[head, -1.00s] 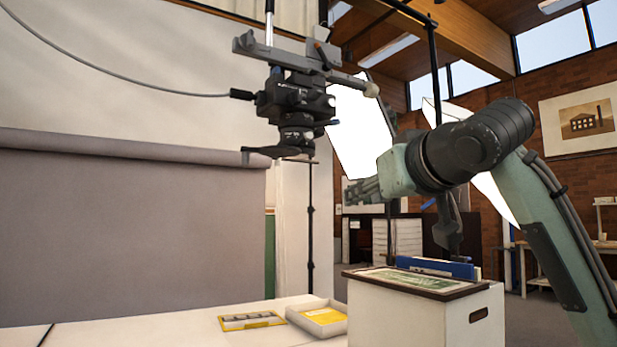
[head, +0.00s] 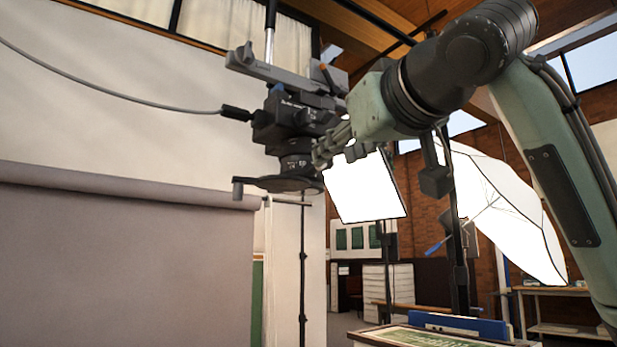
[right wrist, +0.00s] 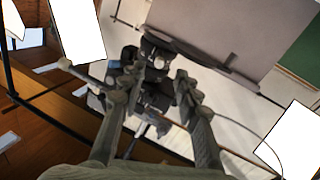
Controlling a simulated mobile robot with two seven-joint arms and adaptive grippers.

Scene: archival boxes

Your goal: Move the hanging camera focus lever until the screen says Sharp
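The black hanging camera (head: 285,118) points lens-down from its grey bracket in the head view. I cannot tell for sure which part is the focus lever. My right gripper (head: 328,152) is just right of the lens, overlapping its edge; contact is unclear. In the right wrist view the gripper (right wrist: 162,88) has its fingers apart, with the camera (right wrist: 153,72) seen between and beyond them. No readable screen and no left gripper show.
A cable (head: 110,90) runs left from the camera. A bright white panel (head: 365,188) hangs right of the lens, behind the gripper. A white umbrella (head: 505,215) and a dark stand (head: 455,240) are farther right. A grey backdrop (head: 120,260) fills the left.

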